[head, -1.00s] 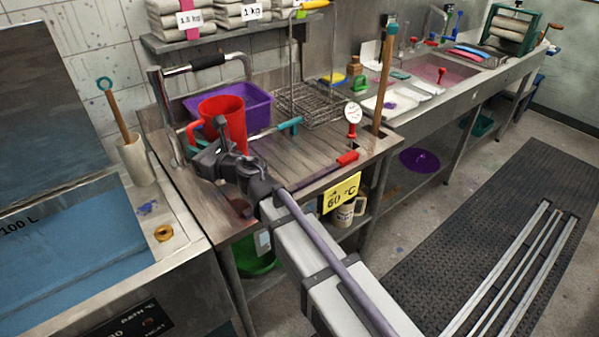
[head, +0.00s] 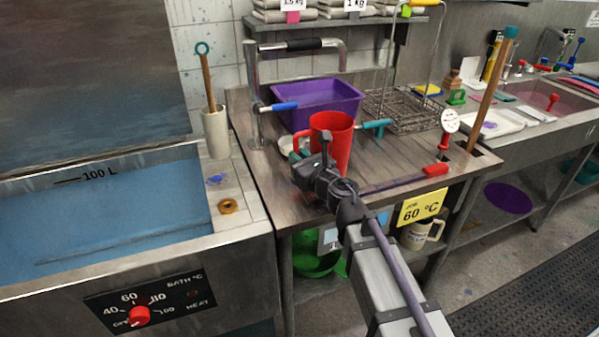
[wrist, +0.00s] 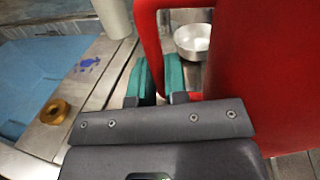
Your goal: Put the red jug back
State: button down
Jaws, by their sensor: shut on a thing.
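The red jug (head: 336,143) is upright above the steel drainboard counter, in front of the purple tub (head: 330,95) in the head view. Its wall fills the right side of the wrist view (wrist: 262,70). My gripper (head: 308,168) is at the handle side of the jug. In the wrist view the teal fingertips (wrist: 160,80) are shut on the jug's handle (wrist: 149,35). The jug's base is partly hidden behind my gripper in the head view, so I cannot tell how far it is off the counter.
A water bath (head: 110,215) lies left, with a brass ring (head: 228,206) and a white holder (head: 216,133) on its ledge. A wire basket (head: 405,108), a dial thermometer (head: 449,121) and a wooden pole (head: 490,95) stand right. A small metal bowl (wrist: 192,42) sits behind the jug.

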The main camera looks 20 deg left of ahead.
jog(key=shift+f, duration=0.45)
jog(key=c, duration=1.1)
grip_release()
jog(key=shift+c, duration=0.2)
jog(key=shift+r+p, duration=0.25)
jog(key=shift+p, duration=0.1)
jog(key=v, duration=1.2)
